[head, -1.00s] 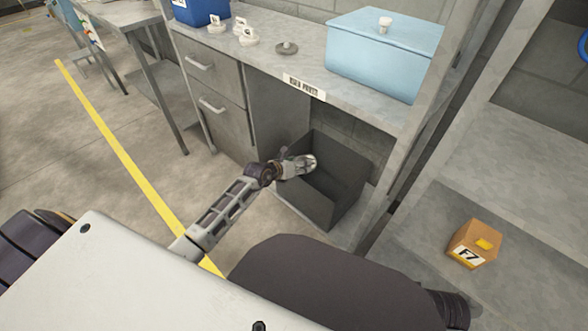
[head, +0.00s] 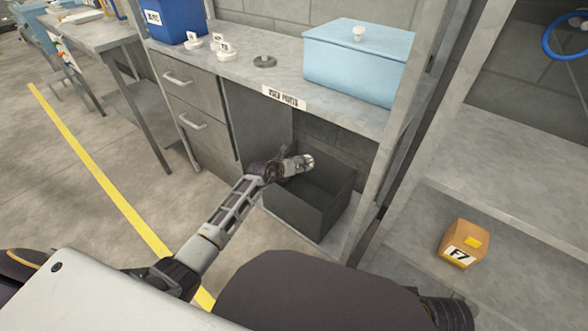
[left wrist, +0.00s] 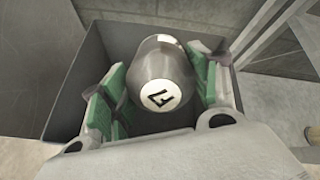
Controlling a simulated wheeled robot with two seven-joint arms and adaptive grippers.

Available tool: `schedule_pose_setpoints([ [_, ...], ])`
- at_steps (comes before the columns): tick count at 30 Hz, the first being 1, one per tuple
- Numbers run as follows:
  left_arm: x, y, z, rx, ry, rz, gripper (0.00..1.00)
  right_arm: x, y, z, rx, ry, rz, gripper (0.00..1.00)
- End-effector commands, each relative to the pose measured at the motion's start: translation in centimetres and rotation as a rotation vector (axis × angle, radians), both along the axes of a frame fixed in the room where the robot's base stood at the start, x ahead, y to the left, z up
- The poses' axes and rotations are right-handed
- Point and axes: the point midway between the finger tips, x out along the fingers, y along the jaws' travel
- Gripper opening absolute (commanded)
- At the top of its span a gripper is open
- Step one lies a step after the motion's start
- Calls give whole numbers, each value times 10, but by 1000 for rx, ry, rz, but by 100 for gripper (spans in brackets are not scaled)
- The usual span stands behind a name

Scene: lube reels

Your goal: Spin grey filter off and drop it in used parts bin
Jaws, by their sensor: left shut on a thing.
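The grey filter (left wrist: 163,72) is a dark, rounded canister with a white round label marked "7" or "F7". It sits between the green-padded fingers of my left gripper (left wrist: 158,85), which is shut on it. In the head view my left gripper (head: 298,164) is at the used parts bin, over its left part. The filter is hard to make out in the head view. My right gripper is not in view.
The bench (head: 235,70) above the bin has a "USED PARTS" sign (head: 284,98), a light blue lidded box (head: 358,65), a dark blue bin (head: 176,18) and small white parts. A bench post (head: 390,150) stands right of the bin. An orange F7 box (head: 465,243) lies on the right shelf.

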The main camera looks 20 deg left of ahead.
Motion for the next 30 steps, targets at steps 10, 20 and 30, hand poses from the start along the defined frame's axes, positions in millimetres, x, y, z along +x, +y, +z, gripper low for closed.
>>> schedule_pose_setpoints([
  [10,7,-3,2,0,-2,-1,27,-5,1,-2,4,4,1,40],
  [20,6,-3,1,-1,-1,0,84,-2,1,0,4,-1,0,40],
  [30,5,-2,-1,2,3,-1,86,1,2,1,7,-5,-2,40],
])
